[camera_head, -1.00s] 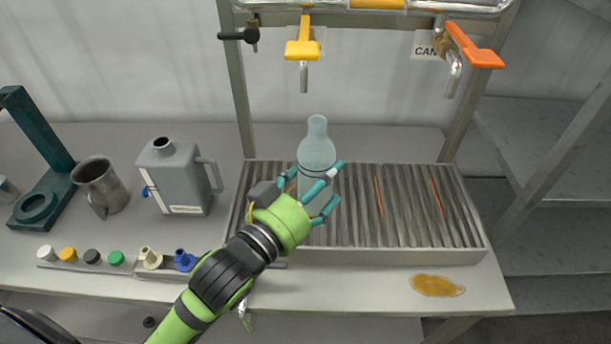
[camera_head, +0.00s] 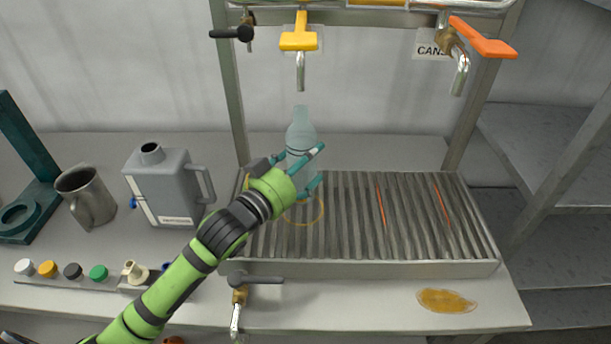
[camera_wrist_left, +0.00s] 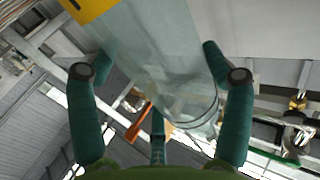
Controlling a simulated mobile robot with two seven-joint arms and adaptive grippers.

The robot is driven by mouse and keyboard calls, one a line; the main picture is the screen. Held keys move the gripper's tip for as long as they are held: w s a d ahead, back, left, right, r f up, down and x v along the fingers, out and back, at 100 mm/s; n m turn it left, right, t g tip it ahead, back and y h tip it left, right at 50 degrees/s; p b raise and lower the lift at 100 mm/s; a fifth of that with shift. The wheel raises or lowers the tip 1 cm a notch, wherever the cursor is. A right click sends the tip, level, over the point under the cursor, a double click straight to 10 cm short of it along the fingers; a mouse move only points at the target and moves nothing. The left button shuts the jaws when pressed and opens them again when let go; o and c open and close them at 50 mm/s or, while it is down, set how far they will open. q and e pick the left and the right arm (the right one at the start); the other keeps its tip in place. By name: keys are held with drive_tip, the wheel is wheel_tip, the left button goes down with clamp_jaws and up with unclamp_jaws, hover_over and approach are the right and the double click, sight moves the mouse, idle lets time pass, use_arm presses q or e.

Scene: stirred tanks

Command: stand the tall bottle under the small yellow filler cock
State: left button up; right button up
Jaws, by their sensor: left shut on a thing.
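The tall bottle (camera_head: 300,138) is pale, see-through and roughly upright, with a dark line round its shoulder. My left gripper (camera_head: 311,168) is shut around its body from the front left. The bottle's lower part is hidden by the fingers, so I cannot tell whether its base touches the grate. The yellow filler cock (camera_head: 299,42) is above, its spout pointing down over the bottle's neck with a clear gap. In the left wrist view the bottle (camera_wrist_left: 150,65) lies between the teal fingers of my left gripper (camera_wrist_left: 163,68). My right gripper is out of view.
A slatted drip grate (camera_head: 350,235) bears a thin yellow ring (camera_head: 305,212) in front of the bottle. An orange-handled cock (camera_head: 482,38) hangs right, a black-handled one (camera_head: 232,34) left. A grey jug (camera_head: 165,185) and steel pitcher (camera_head: 86,195) stand left. A brown puddle (camera_head: 446,299) lies front right.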

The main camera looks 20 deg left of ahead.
sight(299, 184)
use_arm(q)
wheel_tip(299, 184, down, 4)
drive_tip(key=shift+r+p, duration=0.15)
drive_tip(key=shift+p, duration=0.15)
drive_tip(key=shift+f, duration=0.2)
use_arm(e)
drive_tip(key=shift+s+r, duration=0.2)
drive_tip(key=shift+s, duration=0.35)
use_arm(q)
drive_tip(key=shift+f, duration=0.15)
drive_tip(key=o, duration=1.1)
drive_tip(key=shift+c, duration=0.2)
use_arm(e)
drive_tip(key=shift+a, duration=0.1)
use_arm(q)
drive_tip(key=b+v, duration=0.2)
drive_tip(key=v, duration=1)
drive_tip(key=shift+b, duration=0.4)
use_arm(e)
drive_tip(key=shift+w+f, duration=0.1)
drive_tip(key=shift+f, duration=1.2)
